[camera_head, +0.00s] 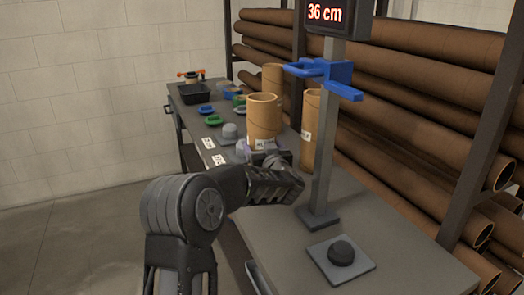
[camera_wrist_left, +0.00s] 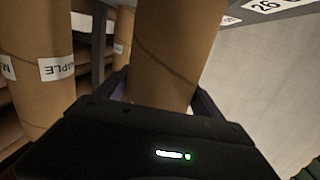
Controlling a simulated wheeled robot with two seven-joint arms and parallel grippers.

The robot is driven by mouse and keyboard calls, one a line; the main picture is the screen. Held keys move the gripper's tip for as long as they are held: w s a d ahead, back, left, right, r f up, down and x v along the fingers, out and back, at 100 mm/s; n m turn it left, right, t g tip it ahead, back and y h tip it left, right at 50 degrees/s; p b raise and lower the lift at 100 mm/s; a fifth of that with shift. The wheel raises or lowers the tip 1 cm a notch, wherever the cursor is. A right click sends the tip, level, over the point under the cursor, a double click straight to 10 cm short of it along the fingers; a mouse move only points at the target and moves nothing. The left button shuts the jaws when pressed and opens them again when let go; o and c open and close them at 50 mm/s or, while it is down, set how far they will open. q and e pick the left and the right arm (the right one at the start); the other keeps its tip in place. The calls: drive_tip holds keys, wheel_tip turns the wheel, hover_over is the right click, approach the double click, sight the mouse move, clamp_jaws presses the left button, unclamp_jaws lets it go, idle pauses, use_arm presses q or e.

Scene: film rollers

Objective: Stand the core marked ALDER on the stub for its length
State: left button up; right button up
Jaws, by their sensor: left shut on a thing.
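My left gripper (camera_head: 266,154) is shut around the lower part of a brown cardboard core (camera_head: 262,113), which stands upright over the bench. The same core shows between the fingers in the left wrist view (camera_wrist_left: 172,52). Its label is too small to read, so I cannot tell whether it is ALDER; its bottom end is hidden by the gripper. A grey stub (camera_head: 230,131) stands just left of the core, and a dark stub on a plate (camera_head: 341,253) is at the near end. My right gripper is not in view.
A measuring post (camera_head: 324,150) with a blue jaw (camera_head: 335,75) and a display (camera_head: 326,13) reading 36 cm stands right of my gripper. A core labelled MAPLE (camera_wrist_left: 35,65) is close by. Another core (camera_head: 272,77) stands behind. Long rolls fill the rack at right.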

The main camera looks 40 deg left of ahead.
use_arm(q)
drive_tip(key=shift+f, duration=0.2)
drive_tip(key=shift+f, duration=0.15)
drive_tip(key=o, duration=1.7)
drive_tip(key=shift+r, duration=0.2)
drive_tip(key=v, duration=1.2)
drive_tip(key=shift+f, duration=0.2)
